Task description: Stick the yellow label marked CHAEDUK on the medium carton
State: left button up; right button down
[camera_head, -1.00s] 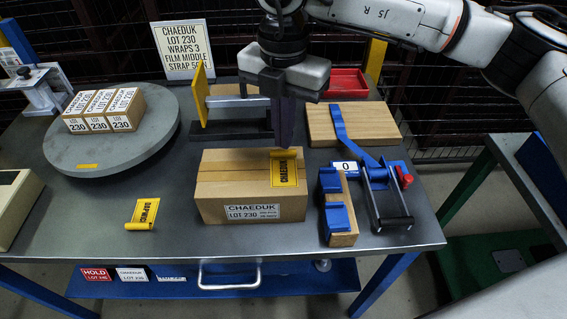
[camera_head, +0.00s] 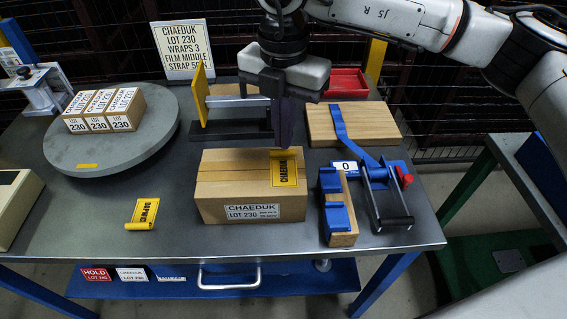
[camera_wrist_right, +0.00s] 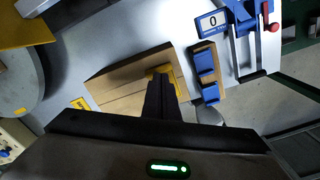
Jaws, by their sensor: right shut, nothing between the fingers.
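The medium carton (camera_head: 222,187) stands on the grey table with a white CHAEDUK LOT 230 print on its front face. The yellow CHAEDUK label (camera_head: 284,173) lies on the right part of its top; in the right wrist view only part of the label (camera_wrist_right: 151,73) shows past the fingers. My right gripper (camera_head: 283,143) is shut and empty, fingertips down at the label's back edge; whether they touch it I cannot tell. Its fingers (camera_wrist_right: 160,88) also hide part of the carton (camera_wrist_right: 112,84) in the right wrist view. My left gripper is not in view.
Another yellow label (camera_head: 143,213) lies left of the carton. A wood block with blue pads (camera_head: 337,208) and a blue strap tool (camera_head: 377,180) stand close at its right. A round turntable (camera_head: 60,157) carries small cartons (camera_head: 104,110). A wooden board (camera_head: 372,122) lies behind.

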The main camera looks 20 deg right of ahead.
jog(key=shift+f, duration=0.15)
jog(key=shift+f+b, duration=0.7)
jog(key=shift+f, duration=0.05)
jog(key=shift+r, duration=0.1)
notch_tip(320, 180, up, 7)
jog(key=p, duration=0.4)
dwell(0.4)
